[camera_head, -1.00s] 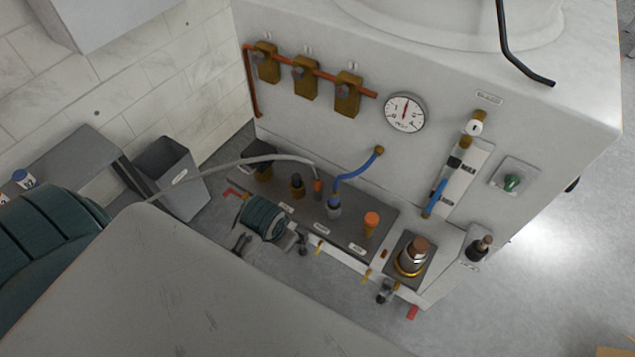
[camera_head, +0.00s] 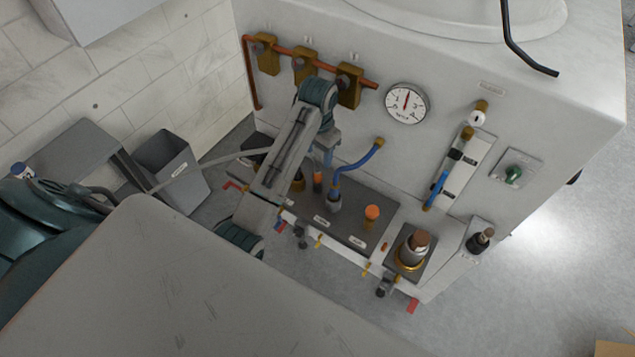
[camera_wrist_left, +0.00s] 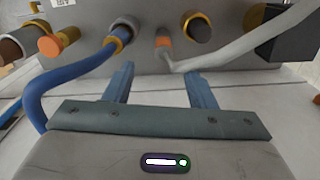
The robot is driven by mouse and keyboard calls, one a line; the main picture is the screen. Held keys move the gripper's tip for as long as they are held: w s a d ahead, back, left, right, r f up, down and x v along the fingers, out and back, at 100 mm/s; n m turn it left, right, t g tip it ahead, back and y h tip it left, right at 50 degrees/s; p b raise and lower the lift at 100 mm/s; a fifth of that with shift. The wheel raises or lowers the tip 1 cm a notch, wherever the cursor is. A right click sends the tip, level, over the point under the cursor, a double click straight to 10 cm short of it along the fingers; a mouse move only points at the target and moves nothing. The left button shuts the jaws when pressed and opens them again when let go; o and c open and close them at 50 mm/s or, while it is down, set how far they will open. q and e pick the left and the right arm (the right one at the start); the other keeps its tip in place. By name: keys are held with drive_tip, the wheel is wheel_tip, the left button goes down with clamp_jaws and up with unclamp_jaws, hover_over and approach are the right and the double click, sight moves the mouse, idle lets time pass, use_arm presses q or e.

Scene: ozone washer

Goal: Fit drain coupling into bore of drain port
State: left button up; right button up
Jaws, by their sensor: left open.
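What looks like the drain coupling is a fitting with an orange band (camera_wrist_left: 163,43) on the end of a grey hose (camera_wrist_left: 240,45). The fitting also shows in the head view (camera_head: 318,181), near the back of the dark ledge. My left gripper (camera_wrist_left: 160,72) is open and empty, its two blue fingers pointing at the fitting with a gap left. In the head view the left gripper (camera_head: 321,160) is partly hidden by its own wrist. A dark, brass-ringed round port (camera_wrist_left: 199,27) sits beside the fitting; I cannot tell whether it is the drain port. My right gripper is out of view.
A blue hose (camera_head: 360,175) loops close beside the left gripper. An orange plug (camera_head: 372,213) and a brass-ringed cylinder (camera_head: 412,250) stand to the right. Brass valves (camera_head: 348,88) and a gauge (camera_head: 407,103) are on the panel. A grey bin (camera_head: 170,170) stands left.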

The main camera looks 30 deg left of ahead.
sight(318, 169)
use_arm(q)
drive_tip(key=shift+f+b, duration=0.5)
drive_tip(key=shift+f, duration=0.45)
drive_tip(key=shift+w+f+p, duration=0.1)
drive_tip(key=shift+f+p, duration=0.6)
drive_tip(key=shift+f, duration=0.25)
drive_tip(key=shift+w+a+f+p, duration=0.1)
drive_tip(key=shift+f+p, duration=0.4)
drive_tip(key=shift+f, duration=0.05)
wheel_tip(318, 169, down, 3)
drive_tip(key=shift+w+a+f+p, duration=0.1)
drive_tip(key=shift+a+f+p, duration=0.1)
drive_tip(key=shift+p, duration=0.65)
drive_tip(key=shift+f, duration=0.55)
drive_tip(key=shift+d, duration=0.1)
drive_tip(key=c, duration=1.1)
clamp_jaws()
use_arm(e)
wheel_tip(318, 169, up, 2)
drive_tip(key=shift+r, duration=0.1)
